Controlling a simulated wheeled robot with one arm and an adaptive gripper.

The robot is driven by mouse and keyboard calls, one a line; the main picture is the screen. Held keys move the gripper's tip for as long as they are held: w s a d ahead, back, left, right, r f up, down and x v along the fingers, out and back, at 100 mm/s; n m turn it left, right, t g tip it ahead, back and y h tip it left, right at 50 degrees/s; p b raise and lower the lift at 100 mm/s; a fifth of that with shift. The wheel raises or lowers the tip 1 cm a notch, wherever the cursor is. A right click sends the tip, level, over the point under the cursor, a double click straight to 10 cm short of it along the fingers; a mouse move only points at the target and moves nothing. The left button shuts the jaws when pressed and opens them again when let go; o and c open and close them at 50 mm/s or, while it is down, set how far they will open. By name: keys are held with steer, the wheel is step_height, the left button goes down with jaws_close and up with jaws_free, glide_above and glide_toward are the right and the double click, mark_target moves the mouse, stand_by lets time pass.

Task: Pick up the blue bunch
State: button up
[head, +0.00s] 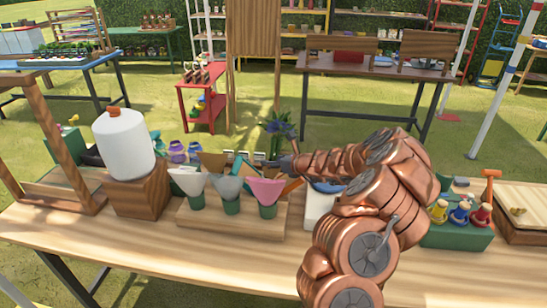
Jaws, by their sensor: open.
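A bunch with dark blue heads and green leaves (279,128) stands upright toward the back of the wooden table, near the middle of the head view. My copper-coloured arm reaches in from the lower right. My gripper (287,161) is at the arm's left end, just below the bunch in the picture. It is small and partly hidden, and I cannot tell whether it touches the stems. Nothing shows held in it. The lower part of the bunch is hidden behind the gripper and the paper cones.
A wooden stand with white, grey and pink cones (268,190) is left of my arm. A white jar (125,144) sits on a wooden block at left. A green box with small figures (458,236) is at right. The table's front strip (190,258) is clear.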

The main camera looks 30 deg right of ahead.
jaws_close()
stand_by(0.4)
